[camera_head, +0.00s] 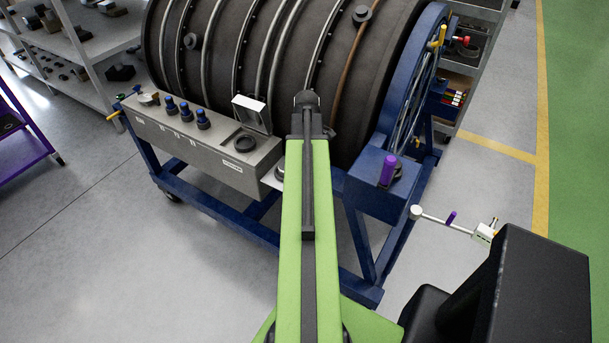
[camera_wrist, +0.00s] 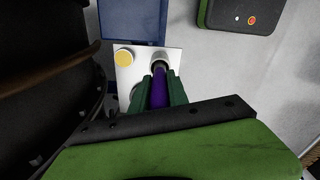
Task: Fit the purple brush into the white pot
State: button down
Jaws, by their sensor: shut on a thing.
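The purple brush (camera_wrist: 158,92) is between the dark green fingers of my gripper (camera_wrist: 161,86) in the wrist view, and the gripper is shut on it. A whitish round pot (camera_wrist: 159,54) stands on a white plate (camera_wrist: 139,62), just beyond the far end of the brush. I cannot tell whether the brush touches the pot or is in its mouth. In the head view my green arm hides the gripper, the held brush and the pot.
A large dark engine casing (camera_head: 225,55) rests on a blue frame (camera_head: 365,235). A yellow-topped round part (camera_wrist: 123,57) is beside the pot. Another purple upright piece (camera_head: 388,169) stands on a blue bracket. A grey panel with blue knobs (camera_head: 185,108) is at left.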

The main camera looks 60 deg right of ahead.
notch_tip(320, 180, down, 3)
jog(key=shift+r+b, duration=0.2)
jog(key=shift+b, duration=0.4)
jog(key=shift+r, duration=0.2)
jog(key=shift+f, duration=0.15)
jog(key=c, duration=1.3)
grip_release()
notch_tip(320, 180, up, 12)
jog(key=p, duration=1.2)
jog(key=shift+r+p, duration=0.25)
jog(key=shift+p, duration=0.05)
jog(key=shift+f, duration=0.1)
